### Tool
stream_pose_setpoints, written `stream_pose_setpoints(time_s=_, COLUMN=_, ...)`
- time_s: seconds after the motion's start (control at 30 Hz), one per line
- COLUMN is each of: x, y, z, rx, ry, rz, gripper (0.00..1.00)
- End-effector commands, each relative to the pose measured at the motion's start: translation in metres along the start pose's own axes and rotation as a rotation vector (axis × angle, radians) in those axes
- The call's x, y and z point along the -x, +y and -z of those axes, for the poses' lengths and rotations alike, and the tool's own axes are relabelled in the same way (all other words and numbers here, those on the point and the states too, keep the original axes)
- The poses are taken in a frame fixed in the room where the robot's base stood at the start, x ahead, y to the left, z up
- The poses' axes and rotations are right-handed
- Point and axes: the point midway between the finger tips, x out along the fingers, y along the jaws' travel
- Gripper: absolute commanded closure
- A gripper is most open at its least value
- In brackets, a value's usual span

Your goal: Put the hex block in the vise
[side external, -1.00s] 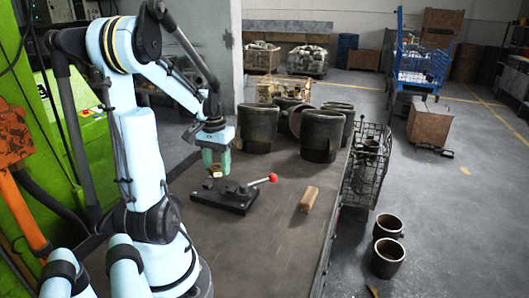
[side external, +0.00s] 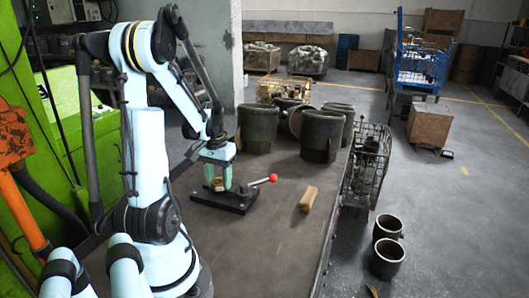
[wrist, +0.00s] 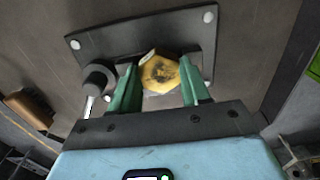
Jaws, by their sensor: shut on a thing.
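The hex block (wrist: 160,73) is yellow-brown brass with dark marks. In the wrist view it sits between the green fingertips of my gripper (wrist: 155,85), which is shut on it. In the side view my gripper (side external: 217,180) is low over the vise (side external: 237,203), with the hex block (side external: 218,184) between its fingers. The vise is a black base plate with a red-knobbed lever pointing right; its plate (wrist: 190,20) also shows behind the block in the wrist view. The vise jaws are mostly hidden by my gripper, so I cannot tell whether the block touches them.
A tan wooden block (side external: 308,199) lies on the table right of the vise. Several large dark cylindrical forgings (side external: 320,135) stand at the back of the table. A wire basket (side external: 366,160) is beside the right edge. The table front is clear.

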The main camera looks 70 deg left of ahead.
Motion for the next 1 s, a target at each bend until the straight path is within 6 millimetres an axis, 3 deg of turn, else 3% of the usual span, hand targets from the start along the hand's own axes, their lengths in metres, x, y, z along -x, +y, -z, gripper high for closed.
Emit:
stream_pose_setpoints(time_s=0.37, x=-0.005, y=0.000, z=0.001, rx=0.000, ry=0.014, rz=-0.001, gripper=0.97)
stream_pose_setpoints(time_s=0.4, x=-0.005, y=0.000, z=0.001, rx=0.000, ry=0.014, rz=-0.001, gripper=0.49)
stream_pose_setpoints(time_s=0.53, x=-0.005, y=0.000, z=0.001, rx=0.000, ry=0.015, rz=-0.001, gripper=0.29)
stream_pose_setpoints(time_s=1.0, x=0.021, y=0.000, z=0.000, rx=0.000, ry=0.011, rz=0.000, gripper=0.24)
